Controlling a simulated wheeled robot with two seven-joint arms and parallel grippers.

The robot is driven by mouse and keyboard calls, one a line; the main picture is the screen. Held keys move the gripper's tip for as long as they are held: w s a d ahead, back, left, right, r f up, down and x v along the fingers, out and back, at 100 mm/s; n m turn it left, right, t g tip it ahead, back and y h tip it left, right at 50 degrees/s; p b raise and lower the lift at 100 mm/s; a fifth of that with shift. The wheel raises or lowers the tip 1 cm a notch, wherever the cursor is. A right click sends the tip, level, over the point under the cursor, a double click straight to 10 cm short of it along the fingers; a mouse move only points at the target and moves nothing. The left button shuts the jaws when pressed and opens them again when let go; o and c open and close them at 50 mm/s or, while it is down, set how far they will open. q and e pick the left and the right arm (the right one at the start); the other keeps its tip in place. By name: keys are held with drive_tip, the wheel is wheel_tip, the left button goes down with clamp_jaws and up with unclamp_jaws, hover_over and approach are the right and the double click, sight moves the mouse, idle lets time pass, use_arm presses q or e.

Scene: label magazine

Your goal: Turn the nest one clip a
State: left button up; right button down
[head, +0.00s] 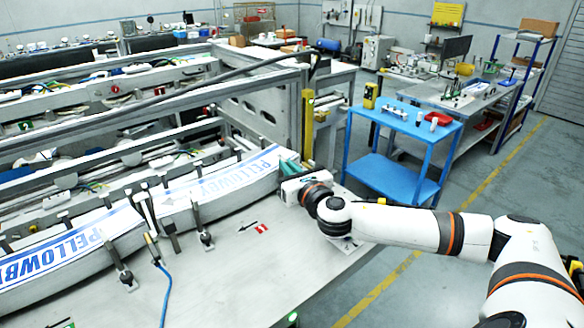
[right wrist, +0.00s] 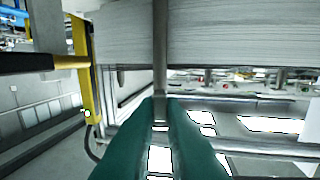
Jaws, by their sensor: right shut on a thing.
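Long curved stacks of white labels with blue PELLOWBY-like print lie end to end on the grey bench. The right stack (head: 232,190) ends beside my right gripper; the left stack (head: 75,262) runs out of view at the left. My right gripper (head: 289,168) has teal fingers at the right stack's far end. In the right wrist view, the fingers (right wrist: 160,108) are shut on a thin grey upright clip (right wrist: 160,60), which stands against the layered stack edge (right wrist: 235,40). The clip's grasped end is partly hidden between the fingers. My left gripper is not in view.
Several levers (head: 203,232) line the stacks' near side. A blue cable (head: 166,290) lies on the bench. A yellow post (head: 308,125) stands just behind my right gripper. A blue trolley (head: 400,178) stands right of the bench. The front bench surface is mostly clear.

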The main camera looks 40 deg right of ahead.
drive_tip(key=shift+w+a+r+m+g+h, duration=0.1)
drive_tip(key=shift+w+a+m+g+h, duration=0.4)
drive_tip(key=shift+m+g+h, duration=1.55)
drive_tip(key=shift+w+a+f+m+g+h, duration=0.1)
drive_tip(key=shift+w+a+m+g+h, duration=0.4)
drive_tip(key=shift+m+g+h, duration=1.5)
drive_tip(key=shift+w+a+r+m+g+h, duration=0.15)
drive_tip(key=shift+a+m+g+h, duration=0.6)
drive_tip(key=shift+m+h, duration=1.45)
drive_tip(key=shift+w+n+g+h, duration=0.1)
drive_tip(key=shift+n+g+h, duration=0.3)
drive_tip(key=shift+h, duration=0.45)
drive_tip(key=c, duration=1.5)
unclamp_jaws()
drive_tip(key=shift+d, duration=0.1)
